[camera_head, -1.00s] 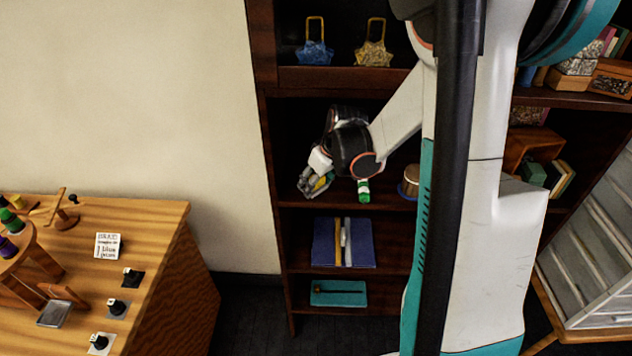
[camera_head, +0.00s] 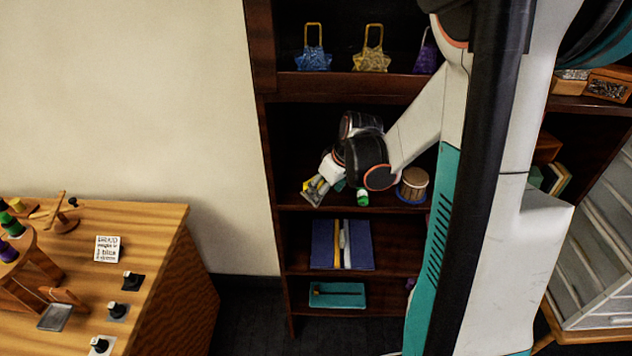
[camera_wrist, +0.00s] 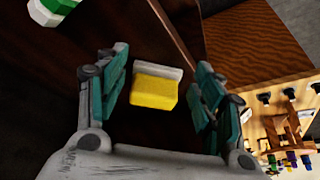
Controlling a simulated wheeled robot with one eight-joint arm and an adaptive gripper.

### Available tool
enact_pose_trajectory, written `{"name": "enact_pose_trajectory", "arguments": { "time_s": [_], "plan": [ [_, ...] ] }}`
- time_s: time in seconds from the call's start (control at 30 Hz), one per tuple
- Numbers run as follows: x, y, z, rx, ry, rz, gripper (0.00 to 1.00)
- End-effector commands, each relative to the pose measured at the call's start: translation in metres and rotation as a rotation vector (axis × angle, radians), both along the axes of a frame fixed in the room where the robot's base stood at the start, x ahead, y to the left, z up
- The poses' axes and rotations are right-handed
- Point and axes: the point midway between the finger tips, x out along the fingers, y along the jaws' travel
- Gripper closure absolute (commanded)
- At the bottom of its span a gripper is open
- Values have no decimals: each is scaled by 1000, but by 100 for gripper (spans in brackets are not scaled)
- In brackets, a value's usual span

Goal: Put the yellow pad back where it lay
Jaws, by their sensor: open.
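The yellow pad (camera_wrist: 153,92), a small block with a pale grey-white strip along one side, shows in the wrist view on the dark wooden shelf (camera_wrist: 150,40). My gripper (camera_wrist: 163,68) is open, with one teal-padded finger on each side of the pad and a visible gap to both. In the head view my gripper (camera_head: 316,190) is at the left part of the middle shelf of the dark bookcase, low over its front edge. The pad is mostly hidden by the fingers there.
A green and white cylinder (camera_head: 362,197) stands just right of my gripper, also in the wrist view (camera_wrist: 50,10). A tan drum-like pot (camera_head: 413,183) is further right. The bookcase's left upright (camera_head: 268,170) is close on the left. Blue books (camera_head: 325,244) are below.

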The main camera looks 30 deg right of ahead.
Motion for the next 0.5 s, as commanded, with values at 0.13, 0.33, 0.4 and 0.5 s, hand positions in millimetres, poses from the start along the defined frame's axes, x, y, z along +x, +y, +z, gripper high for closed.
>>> {"name": "enact_pose_trajectory", "arguments": {
  "time_s": [0.13, 0.33, 0.4, 0.5],
  "plan": [
    [-34, -7, 1, 0, 1, -4, 38],
    [-66, -13, 0, 0, 0, -3, 38],
    [-73, -15, 0, 0, 0, -3, 38],
    [-79, -15, 0, -1, 0, -1, 38]
  ]
}}
